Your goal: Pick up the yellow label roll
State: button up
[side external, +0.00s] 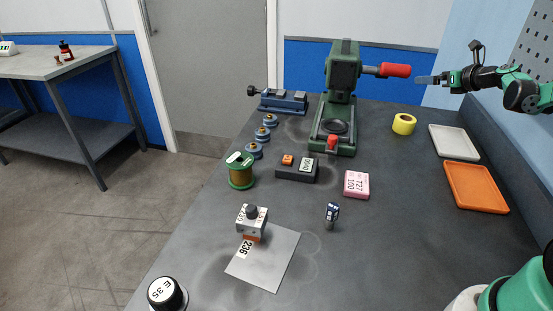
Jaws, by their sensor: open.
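The yellow label roll (404,124) lies on the dark bench, right of the green press, with its hole facing up. My gripper (424,79) is above and behind it in the picture, at the upper right, reaching in from the right side. It is open and apart from the roll. Nothing is seen between its fingers, though the fingertips are small in this view.
The green press (341,80) with a red handle (394,70) stands just left of the roll. A grey tray (454,142) and an orange tray (476,187) lie to the right. A pink block (356,184) sits nearer the camera. Bench space in front of the roll is clear.

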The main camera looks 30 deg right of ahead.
send_near(406, 118)
jog(key=x, duration=0.4)
jog(key=shift+w+f, duration=0.1)
jog(key=shift+w, duration=0.2)
jog(key=shift+x, duration=2.7)
jog(key=c, duration=1.2)
jog(key=shift+o, duration=0.2)
